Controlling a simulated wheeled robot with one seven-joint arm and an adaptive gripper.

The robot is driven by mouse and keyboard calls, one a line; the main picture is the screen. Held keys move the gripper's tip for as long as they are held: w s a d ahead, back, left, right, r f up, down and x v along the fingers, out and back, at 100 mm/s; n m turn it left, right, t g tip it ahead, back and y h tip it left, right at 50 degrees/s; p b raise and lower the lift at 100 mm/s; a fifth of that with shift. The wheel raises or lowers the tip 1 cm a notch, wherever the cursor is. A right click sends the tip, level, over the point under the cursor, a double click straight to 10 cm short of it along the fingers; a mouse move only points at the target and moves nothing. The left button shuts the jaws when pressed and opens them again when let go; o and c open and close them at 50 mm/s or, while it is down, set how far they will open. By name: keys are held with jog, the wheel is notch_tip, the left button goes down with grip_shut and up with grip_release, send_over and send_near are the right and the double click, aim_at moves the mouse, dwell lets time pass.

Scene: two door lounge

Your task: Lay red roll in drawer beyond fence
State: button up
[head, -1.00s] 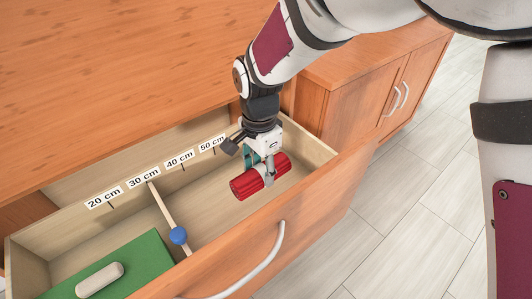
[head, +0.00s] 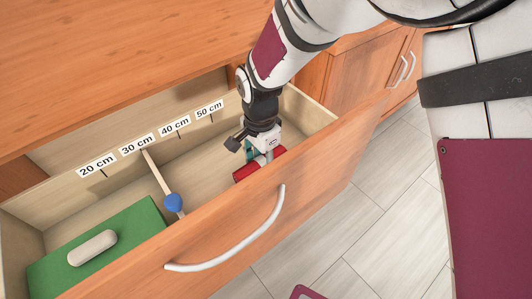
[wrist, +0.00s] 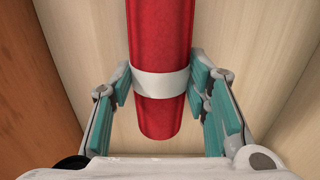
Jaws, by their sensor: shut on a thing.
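The red roll (head: 248,171) is inside the open drawer (head: 320,113), in the right compartment, on the far side of the fence from the green block. The fence (head: 160,185) is a thin wooden divider with a blue knob (head: 173,202), near the 30 cm label. My gripper (head: 263,152) is shut on the roll, low in the drawer. In the wrist view the red roll (wrist: 160,50) has a white band (wrist: 160,83) between the teal finger pads (wrist: 160,95). The drawer front hides the roll's lower part, so I cannot tell whether it touches the floor.
A green block (head: 110,245) with a beige rounded bar (head: 92,247) lies in the left compartment. Distance labels (head: 137,143) line the drawer's back wall. The drawer front with its curved handle (head: 230,250) stands close to my gripper. A closed cabinet (head: 350,68) is at right.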

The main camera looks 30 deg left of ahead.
aim_at(261, 161)
jog(key=shift+f, duration=0.15)
jog(key=o, duration=1.2)
jog(key=shift+o, duration=0.2)
notch_tip(261, 161, up, 12)
jog(key=p, duration=0.4)
jog(key=shift+r, duration=0.2)
